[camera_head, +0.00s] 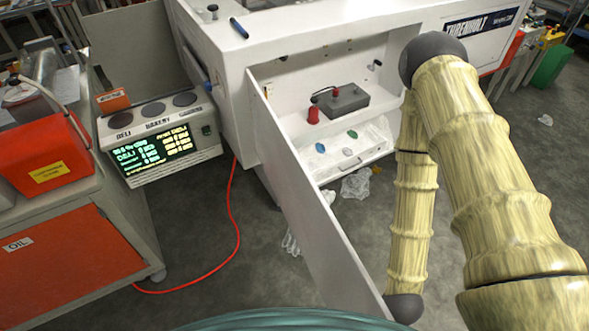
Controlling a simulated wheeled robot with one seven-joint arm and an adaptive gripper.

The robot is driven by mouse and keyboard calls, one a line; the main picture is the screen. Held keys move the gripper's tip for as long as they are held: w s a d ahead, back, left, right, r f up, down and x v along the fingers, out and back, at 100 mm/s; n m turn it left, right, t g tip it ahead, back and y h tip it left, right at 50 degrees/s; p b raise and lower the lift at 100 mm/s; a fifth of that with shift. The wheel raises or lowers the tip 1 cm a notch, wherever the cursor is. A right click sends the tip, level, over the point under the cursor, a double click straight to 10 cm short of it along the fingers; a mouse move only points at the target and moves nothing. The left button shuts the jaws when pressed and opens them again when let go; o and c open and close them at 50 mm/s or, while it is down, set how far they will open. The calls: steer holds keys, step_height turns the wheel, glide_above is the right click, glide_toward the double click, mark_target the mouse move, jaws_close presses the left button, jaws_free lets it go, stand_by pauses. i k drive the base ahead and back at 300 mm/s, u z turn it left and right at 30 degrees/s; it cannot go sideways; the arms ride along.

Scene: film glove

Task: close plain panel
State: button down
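The plain panel (310,200) is a flat white door on the white machine cabinet. It stands wide open, swung out from the left side of the opening toward me. Its near end reaches the bottom of the view, where my teal body part cuts it off. My arm comes in from the lower right, bends at a dark elbow and drops to a dark joint beside the panel's near end. I cannot tell whether that joint touches the panel. My gripper is not visible.
The open compartment holds a grey box (346,101), a red knob-like part (313,115) and crumpled clear film (365,140). Film scraps lie on the floor. A red cable (236,215) runs left of the panel. A scale (160,140) and red cart (70,260) stand left.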

mark_target(341, 281)
steer(key=i, duration=0.25)
steer(key=z, duration=0.05)
steer(key=k, duration=1.85)
steer(key=u, duration=0.4)
